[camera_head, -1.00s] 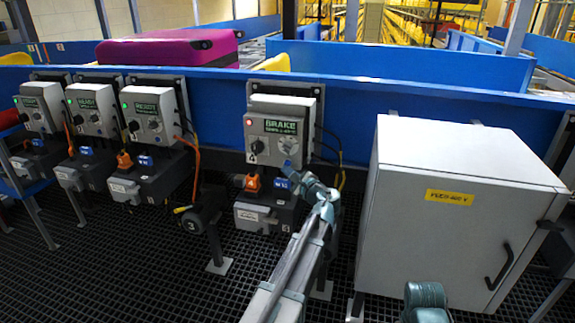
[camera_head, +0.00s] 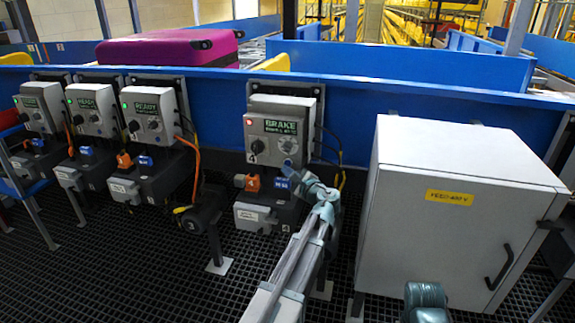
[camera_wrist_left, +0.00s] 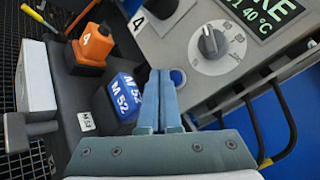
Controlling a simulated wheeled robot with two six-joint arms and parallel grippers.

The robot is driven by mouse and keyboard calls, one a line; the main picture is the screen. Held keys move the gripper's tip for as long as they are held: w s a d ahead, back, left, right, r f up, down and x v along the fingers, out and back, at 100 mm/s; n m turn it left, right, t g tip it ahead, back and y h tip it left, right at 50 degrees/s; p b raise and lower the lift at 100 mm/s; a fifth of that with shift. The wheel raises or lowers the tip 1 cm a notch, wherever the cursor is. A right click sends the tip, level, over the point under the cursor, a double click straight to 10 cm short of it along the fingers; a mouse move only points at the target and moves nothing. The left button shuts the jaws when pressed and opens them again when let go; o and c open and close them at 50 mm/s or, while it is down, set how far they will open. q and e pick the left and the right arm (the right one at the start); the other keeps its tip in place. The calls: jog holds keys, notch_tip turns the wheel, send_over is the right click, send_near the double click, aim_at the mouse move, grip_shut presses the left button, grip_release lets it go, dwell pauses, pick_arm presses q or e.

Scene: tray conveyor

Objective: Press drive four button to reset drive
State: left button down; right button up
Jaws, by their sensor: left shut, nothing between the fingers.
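The drive four control box (camera_head: 300,112) hangs on the blue conveyor side, with a red lamp (camera_head: 249,122) lit and a display (camera_head: 282,127) reading BRAKE. A black control (camera_head: 257,147) is at its left and a round dial with a grey knob (camera_head: 288,146) at its right; the knob also shows in the left wrist view (camera_wrist_left: 212,43). A dark round part (camera_wrist_left: 178,77) on the box's lower face is partly hidden by my fingers. My left gripper (camera_head: 285,171) is shut and empty, just below the dial; contact cannot be told.
An orange plug (camera_head: 252,183) and blue M 52 connector (camera_wrist_left: 125,97) sit on the motor unit below the box. Other drive boxes (camera_head: 150,115) showing READY stand left, with green lamps. A grey cabinet (camera_head: 440,220) stands right. A magenta suitcase (camera_head: 165,48) lies behind.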

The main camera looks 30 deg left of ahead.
pick_arm(q)
jog(key=shift+w+a, duration=0.1)
jog(key=shift+w, duration=0.3)
jog(key=shift+w+a, duration=0.1)
jog(key=shift+w, duration=0.35)
dwell(0.7)
jog(key=shift+s, duration=0.2)
jog(key=shift+s+d, duration=0.2)
jog(key=shift+s, duration=0.45)
jog(key=s, duration=0.2)
jog(key=s+d, duration=0.1)
jog(key=s, duration=0.2)
jog(key=shift+d, duration=0.1)
dwell(0.4)
dwell(0.7)
